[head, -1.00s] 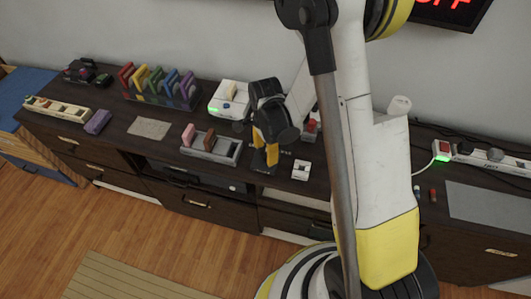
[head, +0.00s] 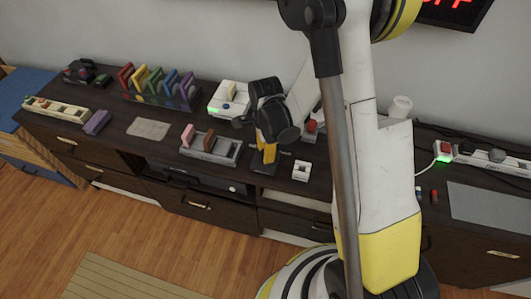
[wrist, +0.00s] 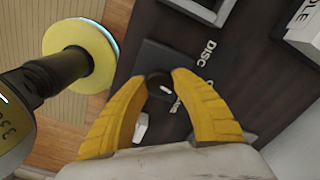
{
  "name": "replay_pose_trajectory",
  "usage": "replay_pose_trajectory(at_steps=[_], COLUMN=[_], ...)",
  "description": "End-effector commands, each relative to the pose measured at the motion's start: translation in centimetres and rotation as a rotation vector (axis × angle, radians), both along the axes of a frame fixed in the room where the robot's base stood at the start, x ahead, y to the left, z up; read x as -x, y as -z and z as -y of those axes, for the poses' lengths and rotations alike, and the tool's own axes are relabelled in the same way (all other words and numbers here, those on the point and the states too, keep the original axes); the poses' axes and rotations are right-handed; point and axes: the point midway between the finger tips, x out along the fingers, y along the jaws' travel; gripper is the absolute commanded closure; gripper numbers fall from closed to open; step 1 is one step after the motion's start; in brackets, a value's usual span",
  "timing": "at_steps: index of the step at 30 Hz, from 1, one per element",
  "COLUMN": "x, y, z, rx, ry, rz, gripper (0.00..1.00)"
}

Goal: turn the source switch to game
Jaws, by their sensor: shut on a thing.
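The source switch is a dark square plate (wrist: 165,58) with a round black knob (wrist: 160,85) carrying a short white mark. Beside it, the wrist view shows the label "DISC" and another label mostly hidden by a finger. My gripper (wrist: 160,82) has its two yellow fingers on either side of the knob, shut on it. In the head view my gripper (head: 265,158) is down at the plate on the dark cabinet top (head: 222,172), and it hides the knob there.
A small white switch (head: 301,171) lies just right of the plate. A grey tray with pink and brown pieces (head: 210,150) is to the left. A white box with a green light (head: 228,98) stands behind. A power strip (head: 480,155) is far right.

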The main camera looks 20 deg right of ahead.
Motion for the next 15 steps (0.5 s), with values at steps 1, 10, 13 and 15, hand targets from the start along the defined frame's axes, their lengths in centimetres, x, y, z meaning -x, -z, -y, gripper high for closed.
replay_pose_trajectory(at_steps=[1,10,13,15], x=[0.02,0.02,0.02,0.01], y=[0.15,0.14,0.1,0.09], z=[0.0,0.0,0.0,0.0], rx=[0.0,0.0,0.0,0.0], ry=[0.036,0.294,0.37,0.419], rz=[0.0,0.0,0.0,0.0], gripper=[0.99,0.99,0.99,0.99])
